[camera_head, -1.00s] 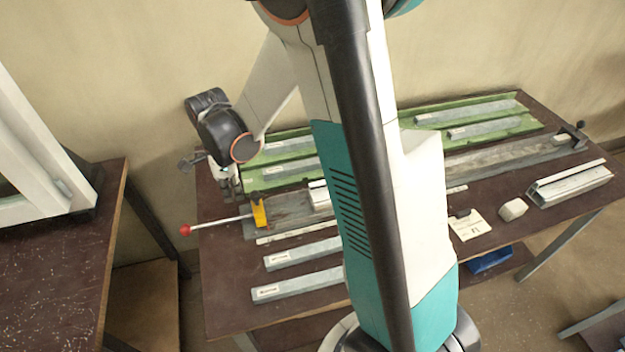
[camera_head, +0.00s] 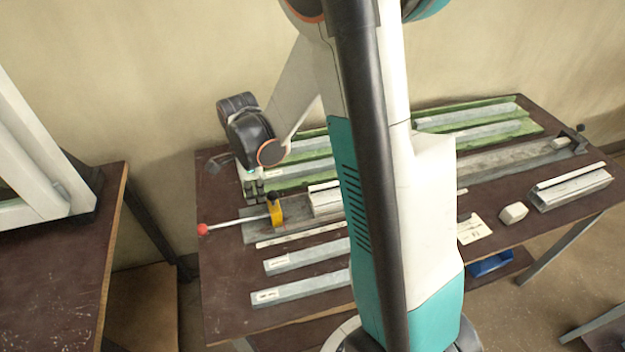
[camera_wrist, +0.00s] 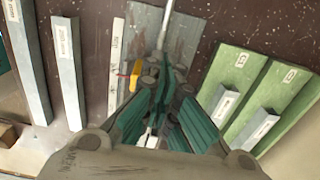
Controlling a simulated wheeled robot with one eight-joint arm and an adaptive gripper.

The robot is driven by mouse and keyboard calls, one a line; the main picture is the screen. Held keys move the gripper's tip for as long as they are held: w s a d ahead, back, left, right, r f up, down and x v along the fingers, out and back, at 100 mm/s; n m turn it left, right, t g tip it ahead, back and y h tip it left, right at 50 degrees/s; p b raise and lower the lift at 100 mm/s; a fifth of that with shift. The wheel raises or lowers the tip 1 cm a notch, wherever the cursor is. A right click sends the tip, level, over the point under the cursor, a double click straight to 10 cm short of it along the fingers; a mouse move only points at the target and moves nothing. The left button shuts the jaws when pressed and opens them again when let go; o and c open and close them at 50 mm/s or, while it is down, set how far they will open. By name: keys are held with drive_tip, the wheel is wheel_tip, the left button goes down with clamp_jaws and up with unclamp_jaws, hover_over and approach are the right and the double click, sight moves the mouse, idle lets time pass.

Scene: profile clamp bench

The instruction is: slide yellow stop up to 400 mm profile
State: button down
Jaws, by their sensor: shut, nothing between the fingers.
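The yellow stop (camera_head: 276,211) stands on the grey bed (camera_head: 258,229) of the clamp bench, with a rod to a red knob (camera_head: 202,230) on its left. It also shows in the wrist view (camera_wrist: 136,74), partly hidden by my fingers. A pale profile (camera_head: 324,202) lies on the bed to the right of the stop, with a gap between them. My arm hides its right part, and I cannot read its length. My gripper (camera_head: 254,196) is shut and empty, low at the stop's left rear side. I cannot tell whether it touches the stop.
Green trays (camera_head: 290,180) with grey profiles lie behind the bed. A pale strip (camera_head: 300,235) and two labelled profiles (camera_head: 305,287) lie in front. A white block (camera_head: 514,212), a pale profile stack (camera_head: 570,188) and an end clamp (camera_head: 572,138) are at the right.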

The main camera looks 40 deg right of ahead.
drive_tip(key=s+d, duration=0.3)
drive_tip(key=d, duration=0.5)
drive_tip(key=shift+s+d, duration=0.35)
idle(0.4)
idle(0.4)
wheel_tip(320, 180, up, 7)
drive_tip(key=a+p, duration=0.1)
drive_tip(key=p, duration=0.3)
drive_tip(key=shift+w+a+p, duration=0.15)
drive_tip(key=shift+w+p, duration=0.15)
idle(0.4)
